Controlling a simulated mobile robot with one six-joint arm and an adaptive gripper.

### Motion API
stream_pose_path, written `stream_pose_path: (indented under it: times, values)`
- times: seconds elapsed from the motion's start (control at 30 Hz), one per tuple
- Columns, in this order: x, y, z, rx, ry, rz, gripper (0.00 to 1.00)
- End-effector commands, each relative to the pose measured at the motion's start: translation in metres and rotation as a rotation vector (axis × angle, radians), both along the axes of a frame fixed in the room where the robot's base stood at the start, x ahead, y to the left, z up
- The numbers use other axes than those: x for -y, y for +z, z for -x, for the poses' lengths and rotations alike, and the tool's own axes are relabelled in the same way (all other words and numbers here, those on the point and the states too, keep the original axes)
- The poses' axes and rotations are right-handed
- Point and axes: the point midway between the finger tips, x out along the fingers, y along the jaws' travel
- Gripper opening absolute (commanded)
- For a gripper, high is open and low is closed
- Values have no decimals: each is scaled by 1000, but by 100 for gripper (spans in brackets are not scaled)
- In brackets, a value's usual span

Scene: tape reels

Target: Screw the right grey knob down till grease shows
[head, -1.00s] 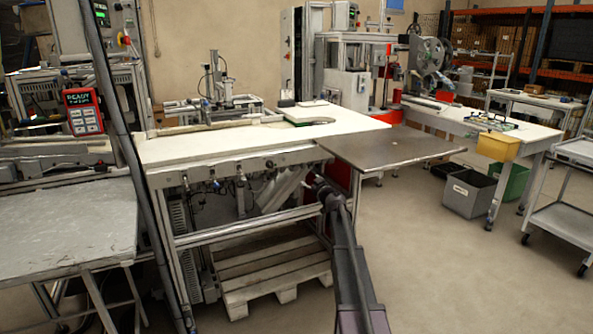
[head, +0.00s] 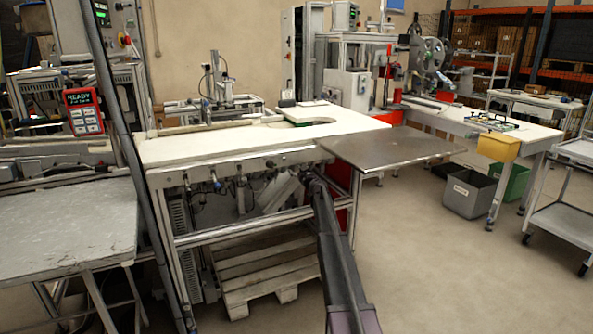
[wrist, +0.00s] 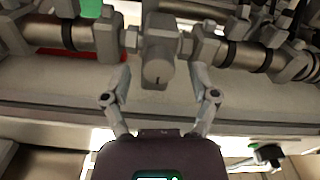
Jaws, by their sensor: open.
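A grey knob (wrist: 157,73) with a small dark mark on its face is at the upper middle of the wrist view, below a grey block on a row of pipe fittings. My gripper (wrist: 160,84) is open, with one finger on each side of the knob and clear gaps to it. In the head view my gripper (head: 309,180) is under the front right of the white-topped bench (head: 215,148); its fingers and the knob are too small or hidden to tell there. I see no grease.
Metal pipes with black rings (wrist: 243,55) run along both sides of the knob. A brown metal plate (head: 390,150) juts out above and right of my arm. A wooden pallet (head: 268,262) lies under the bench.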

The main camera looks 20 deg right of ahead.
Motion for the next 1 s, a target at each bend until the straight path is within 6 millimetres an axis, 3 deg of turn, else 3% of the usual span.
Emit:
stream_pose_path:
  times: [0.17, 0.5, 0.57, 0.77, 1.0]
  values:
    - [0, 0, -11, 0, 0, 0, 76]
    - [0, 0, -12, 0, 0, 0, 76]
    - [0, 0, -12, 0, 0, 0, 61]
    - [1, 0, -12, 0, 0, 0, 2]
    - [1, 0, -11, 0, 0, -4, 0]
